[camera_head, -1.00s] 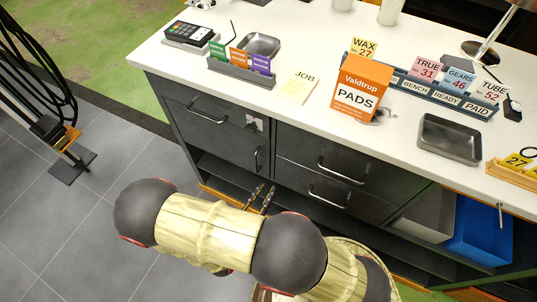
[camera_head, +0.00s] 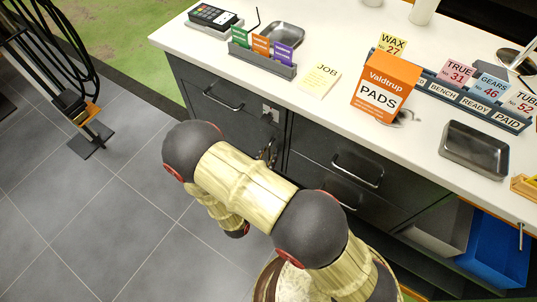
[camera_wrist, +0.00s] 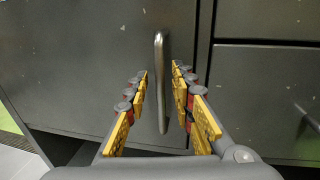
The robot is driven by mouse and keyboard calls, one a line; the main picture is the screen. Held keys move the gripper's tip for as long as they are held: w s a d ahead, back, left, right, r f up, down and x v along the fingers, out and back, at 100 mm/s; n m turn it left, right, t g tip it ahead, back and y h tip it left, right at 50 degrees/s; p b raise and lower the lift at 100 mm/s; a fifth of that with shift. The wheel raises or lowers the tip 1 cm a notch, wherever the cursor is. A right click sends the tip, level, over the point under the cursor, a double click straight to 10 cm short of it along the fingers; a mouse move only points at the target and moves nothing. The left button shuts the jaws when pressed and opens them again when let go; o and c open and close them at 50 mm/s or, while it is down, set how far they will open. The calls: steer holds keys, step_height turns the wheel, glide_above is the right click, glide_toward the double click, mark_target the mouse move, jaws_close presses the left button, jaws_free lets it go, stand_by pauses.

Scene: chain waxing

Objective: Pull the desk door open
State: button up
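The desk door (camera_wrist: 90,60) is a dark grey panel at the left of the desk front; it looks shut. It also shows in the head view (camera_head: 232,118). Its upright metal handle (camera_wrist: 161,90) is seen in the wrist view, standing between my gripper's fingers. My gripper (camera_wrist: 160,72) is open, with yellow-padded fingers on either side of the handle and gaps visible on both sides. In the head view my gripper (camera_head: 267,153) is at the door's right part, and my arm and fingers hide most of the handle and the lower door.
Drawers with horizontal handles (camera_head: 357,170) are to the right of the door. The white desktop (camera_head: 330,115) holds a card reader, trays, card racks and an orange PADS box (camera_head: 385,85). A blue bin (camera_head: 497,250) is under the desk at right.

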steer(key=shift+w+d, duration=0.1)
steer(key=shift+w, duration=0.15)
steer(key=shift+c, duration=0.4)
jaws_close()
stand_by(0.4)
